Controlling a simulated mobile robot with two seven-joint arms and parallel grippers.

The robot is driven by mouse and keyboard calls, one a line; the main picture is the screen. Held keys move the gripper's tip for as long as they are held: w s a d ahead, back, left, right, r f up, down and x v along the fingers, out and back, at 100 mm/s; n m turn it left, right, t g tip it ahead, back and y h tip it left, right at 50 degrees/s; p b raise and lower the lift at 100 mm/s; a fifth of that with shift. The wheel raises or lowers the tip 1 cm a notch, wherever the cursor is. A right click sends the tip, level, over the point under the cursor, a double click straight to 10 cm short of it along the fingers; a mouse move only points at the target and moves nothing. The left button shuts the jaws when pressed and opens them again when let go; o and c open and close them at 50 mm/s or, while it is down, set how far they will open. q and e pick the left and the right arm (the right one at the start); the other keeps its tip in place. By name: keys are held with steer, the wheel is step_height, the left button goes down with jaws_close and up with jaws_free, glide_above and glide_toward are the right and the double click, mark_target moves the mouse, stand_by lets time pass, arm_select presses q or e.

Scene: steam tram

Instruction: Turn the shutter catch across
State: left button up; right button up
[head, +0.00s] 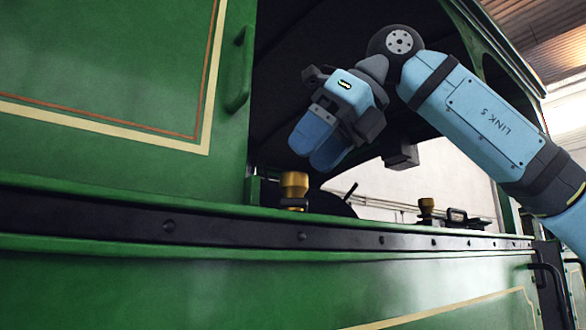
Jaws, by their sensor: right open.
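My right gripper (318,143) is in front of the dark cab opening, with its blue fingers pointing down and to the left. It is open, though the fingers overlap from this angle and the gap hardly shows. I see nothing held in it. A brass fitting (294,186) stands upright on the sill just below and left of the fingertips, apart from them. A small black lever (350,191) leans to the right of the brass fitting. I cannot tell which part is the shutter catch. My left gripper is not in view.
The green tram side (110,150) fills the left, with a green handle (239,72) beside the opening. A dark riveted rail (230,228) runs below the sill. Another small fitting (426,207) stands farther right. A black grab rail (552,285) is at lower right.

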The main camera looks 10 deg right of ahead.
mark_target(294, 175)
steer(key=shift+p+x, duration=0.35)
steer(key=shift+x, duration=2.1)
steer(key=c, duration=0.9)
